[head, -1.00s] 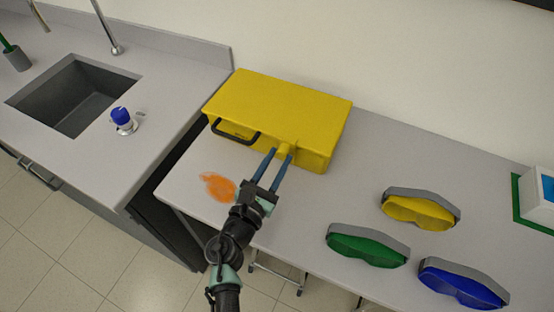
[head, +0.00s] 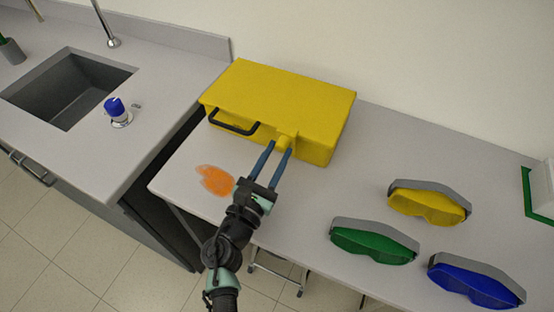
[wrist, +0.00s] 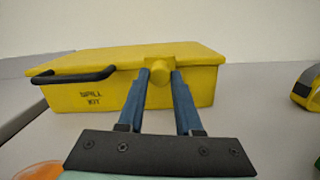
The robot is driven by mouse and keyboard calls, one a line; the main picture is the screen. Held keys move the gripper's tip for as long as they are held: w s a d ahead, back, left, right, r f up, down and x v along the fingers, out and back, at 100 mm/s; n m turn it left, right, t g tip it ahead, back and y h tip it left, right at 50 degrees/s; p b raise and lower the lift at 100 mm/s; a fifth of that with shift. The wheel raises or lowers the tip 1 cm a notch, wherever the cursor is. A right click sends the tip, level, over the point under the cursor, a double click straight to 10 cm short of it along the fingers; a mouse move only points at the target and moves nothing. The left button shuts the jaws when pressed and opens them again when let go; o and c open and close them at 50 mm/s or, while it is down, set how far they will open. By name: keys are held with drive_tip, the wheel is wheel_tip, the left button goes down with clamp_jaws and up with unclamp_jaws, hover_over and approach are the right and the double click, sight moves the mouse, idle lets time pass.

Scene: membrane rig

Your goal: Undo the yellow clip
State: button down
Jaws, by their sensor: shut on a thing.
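A yellow case (head: 280,88) marked "SPILL KIT" stands on the bench with its lid down. It also shows in the wrist view (wrist: 207,92). The yellow clip (head: 285,141) is on the front edge of the case, at the lid seam, right of the black handle (head: 233,126). In the wrist view the clip (wrist: 159,71) sits between the two blue fingertips. My gripper (head: 277,148) reaches in from the front and is shut on the clip. The clip's lower part and the fingers' exact contact are hard to make out.
An orange spill (head: 214,180) lies on the bench left of my arm. Yellow (head: 428,204), green (head: 373,243) and blue goggles (head: 475,283) lie to the right.

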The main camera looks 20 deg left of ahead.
drive_tip(key=shift+s+f+t+b, duration=0.35)
drive_tip(key=shift+f+t+b, duration=0.45)
drive_tip(key=shift+b, duration=2.65)
drive_tip(key=shift+s+r+b, duration=0.1)
drive_tip(key=shift+r+b, duration=0.05)
drive_tip(key=shift+b, duration=0.2)
drive_tip(key=shift+r, duration=0.1)
drive_tip(key=c, duration=0.6)
unclamp_jaws()
